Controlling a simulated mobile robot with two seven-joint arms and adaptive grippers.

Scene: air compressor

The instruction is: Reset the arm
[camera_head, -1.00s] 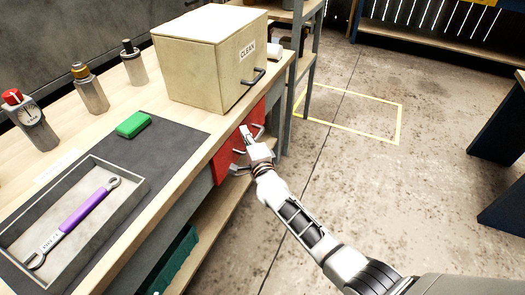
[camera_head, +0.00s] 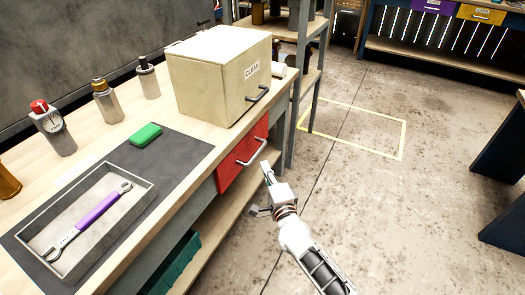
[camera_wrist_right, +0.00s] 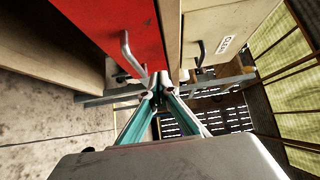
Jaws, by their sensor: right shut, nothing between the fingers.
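My right gripper (camera_head: 267,172) is in front of the workbench, just right of and below the red drawer (camera_head: 238,166). It is shut and empty, and apart from the drawer's grey handle (camera_head: 252,152). In the right wrist view the fingers (camera_wrist_right: 158,78) meet at their tips, with the red drawer front (camera_wrist_right: 115,35) and its handle (camera_wrist_right: 131,58) above left. The drawer looks closed. My left gripper is not in view.
A beige box marked CLEAN (camera_head: 215,85) stands on the bench above the drawer. A grey tray (camera_head: 147,178) holds a purple-handled wrench (camera_head: 90,218). A green block (camera_head: 146,135) and several bottles stand behind. The concrete floor (camera_head: 370,210) to the right is clear.

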